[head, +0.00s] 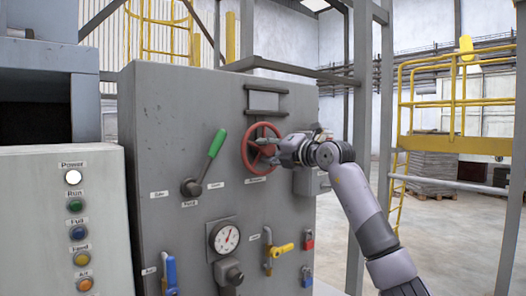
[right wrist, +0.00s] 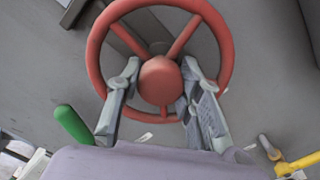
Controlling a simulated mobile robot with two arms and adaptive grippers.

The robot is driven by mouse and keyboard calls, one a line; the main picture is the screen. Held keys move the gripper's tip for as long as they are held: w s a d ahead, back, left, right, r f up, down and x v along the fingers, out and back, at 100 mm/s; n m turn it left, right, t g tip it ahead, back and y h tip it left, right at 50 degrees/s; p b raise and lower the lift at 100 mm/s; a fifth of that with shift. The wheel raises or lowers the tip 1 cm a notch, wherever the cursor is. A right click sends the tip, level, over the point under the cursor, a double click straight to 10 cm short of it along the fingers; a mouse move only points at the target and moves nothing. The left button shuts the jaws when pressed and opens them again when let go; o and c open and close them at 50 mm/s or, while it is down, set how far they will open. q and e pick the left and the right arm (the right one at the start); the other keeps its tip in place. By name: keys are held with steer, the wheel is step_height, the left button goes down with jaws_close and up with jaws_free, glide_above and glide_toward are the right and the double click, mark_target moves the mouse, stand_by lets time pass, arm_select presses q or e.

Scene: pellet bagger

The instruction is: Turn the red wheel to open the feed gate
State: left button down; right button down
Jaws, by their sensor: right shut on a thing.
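The red wheel (head: 246,147) is on the front of the grey machine cabinet, toward its right edge. In the right wrist view its round hub (right wrist: 160,80), rim and spokes fill the upper middle. My right gripper (head: 267,150) reaches in from the right at the wheel. Its two fingers lie on either side of the hub and lower spoke, shut on the wheel. The exact contact is partly hidden by the fingers. A dark barred frame (head: 266,98) sits just above the wheel. My left gripper is not in view.
A green-handled lever (head: 216,143) sits left of the wheel. Below are a pressure gauge (head: 227,239), a yellow valve handle (head: 283,248) and a red padlock (head: 308,238). A button panel (head: 60,225) stands at the left. A grey post (head: 361,110) rises behind my right arm.

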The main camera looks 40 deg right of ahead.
steer(key=m, duration=0.5)
steer(key=shift+m, duration=0.3)
steer(key=m, duration=0.5)
steer(key=shift+m, duration=0.3)
steer(key=shift+f, duration=0.1)
steer(key=c, duration=1.1)
jaws_free()
steer(key=shift+d, duration=0.1)
steer(key=shift+s, duration=0.1)
steer(key=s, duration=1.1)
steer(key=shift+s+d, duration=0.4)
